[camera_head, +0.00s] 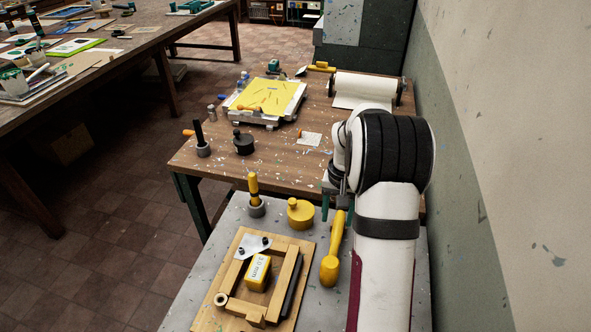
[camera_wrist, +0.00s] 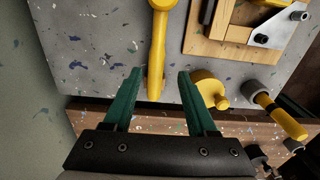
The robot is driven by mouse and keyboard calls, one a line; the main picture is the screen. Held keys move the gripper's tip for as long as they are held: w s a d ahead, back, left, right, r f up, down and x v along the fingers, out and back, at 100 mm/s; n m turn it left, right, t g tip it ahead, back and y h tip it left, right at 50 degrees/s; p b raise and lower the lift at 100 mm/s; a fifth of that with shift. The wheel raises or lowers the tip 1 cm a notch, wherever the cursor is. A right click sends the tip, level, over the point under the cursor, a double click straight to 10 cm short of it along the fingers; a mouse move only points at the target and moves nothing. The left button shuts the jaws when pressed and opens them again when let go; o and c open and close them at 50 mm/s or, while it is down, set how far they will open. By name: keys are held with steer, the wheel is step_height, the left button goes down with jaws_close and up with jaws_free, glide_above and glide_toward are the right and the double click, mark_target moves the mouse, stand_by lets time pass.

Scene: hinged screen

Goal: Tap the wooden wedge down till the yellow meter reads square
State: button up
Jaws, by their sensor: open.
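A yellow meter (camera_head: 258,272) sits inside a wooden frame (camera_head: 229,276) on a wooden board. Its display ends in "mm", but the figure is too small to read surely. A small wooden block, seemingly the wedge (camera_head: 256,320), is at the frame's near rail; its seating is unclear. A yellow mallet (camera_head: 332,262) lies on the grey bench right of the board, head towards the near side. My gripper (camera_wrist: 159,75) is open and empty. In the wrist view, the mallet handle (camera_wrist: 156,55) shows between its green fingers; the height above it is unclear.
A yellow round pot (camera_head: 300,213) and a yellow-handled tool in a grey cup (camera_head: 256,207) stand beyond the board. A dark bar (camera_head: 292,287) lies along the frame's right side. A wooden table (camera_head: 210,165) adjoins the bench. The wall is close on the right.

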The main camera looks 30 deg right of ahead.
mark_target(337, 234)
steer(key=shift+d+f, duration=0.4)
steer(key=shift+d, duration=0.1)
step_height(337, 234, down, 8)
steer(key=shift+r, duration=0.35)
jaws_close()
stand_by(0.8)
steer(key=shift+r, duration=3.55)
